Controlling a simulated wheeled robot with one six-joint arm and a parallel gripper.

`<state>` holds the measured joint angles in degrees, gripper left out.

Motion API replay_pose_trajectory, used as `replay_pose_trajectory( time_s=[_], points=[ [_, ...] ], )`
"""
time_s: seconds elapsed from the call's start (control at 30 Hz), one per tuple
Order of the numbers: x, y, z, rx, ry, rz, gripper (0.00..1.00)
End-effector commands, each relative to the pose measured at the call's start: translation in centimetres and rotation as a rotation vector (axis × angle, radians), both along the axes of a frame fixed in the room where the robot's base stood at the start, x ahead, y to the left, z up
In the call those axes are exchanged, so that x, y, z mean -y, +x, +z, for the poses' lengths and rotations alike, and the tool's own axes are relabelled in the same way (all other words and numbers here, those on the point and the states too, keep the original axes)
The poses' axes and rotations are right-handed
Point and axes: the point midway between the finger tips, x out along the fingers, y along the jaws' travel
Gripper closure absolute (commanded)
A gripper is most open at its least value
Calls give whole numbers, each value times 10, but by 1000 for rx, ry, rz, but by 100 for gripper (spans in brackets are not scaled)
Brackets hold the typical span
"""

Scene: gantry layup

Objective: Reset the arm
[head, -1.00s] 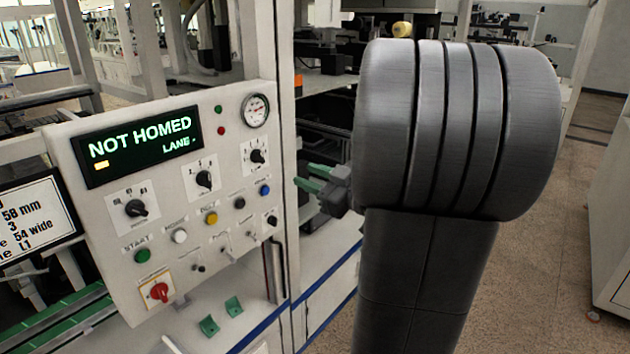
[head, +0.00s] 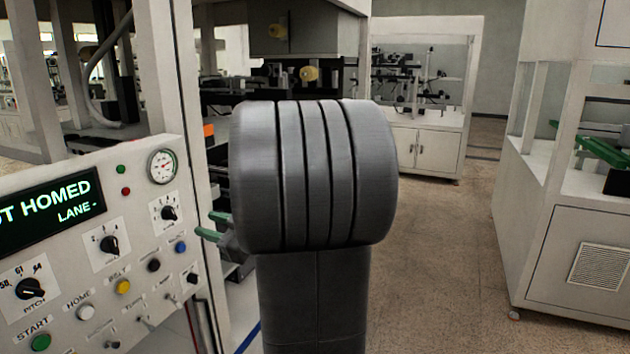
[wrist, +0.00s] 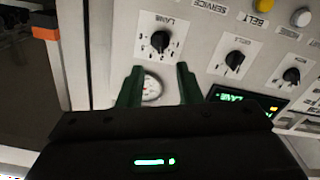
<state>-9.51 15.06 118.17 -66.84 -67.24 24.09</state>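My gripper (wrist: 158,84) has two green fingers set apart, with nothing held between them. The pressure gauge (wrist: 151,88) shows in the gap behind them. In the head view the green fingertips (head: 209,226) stick out left of my grey arm, which hides the rest of the gripper. They are near the right side of the white control panel (head: 136,211), with no contact visible. Its display (head: 45,210) reads "OT HOMED" and "LANE -", with its left part cut off.
The panel carries knobs, a green start button (head: 40,342), a white home button (head: 85,312) and a yellow belt button (head: 123,287). A white machine cabinet (head: 580,250) stands at right, another (head: 430,145) at the back. Speckled floor (head: 440,260) between them is clear.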

Motion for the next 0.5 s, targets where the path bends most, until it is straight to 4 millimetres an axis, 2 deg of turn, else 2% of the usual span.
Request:
replay_pose_trajectory(
  time_s=[0.5],
  points=[
    [-71,28,2,0,0,4,68]
  ],
)
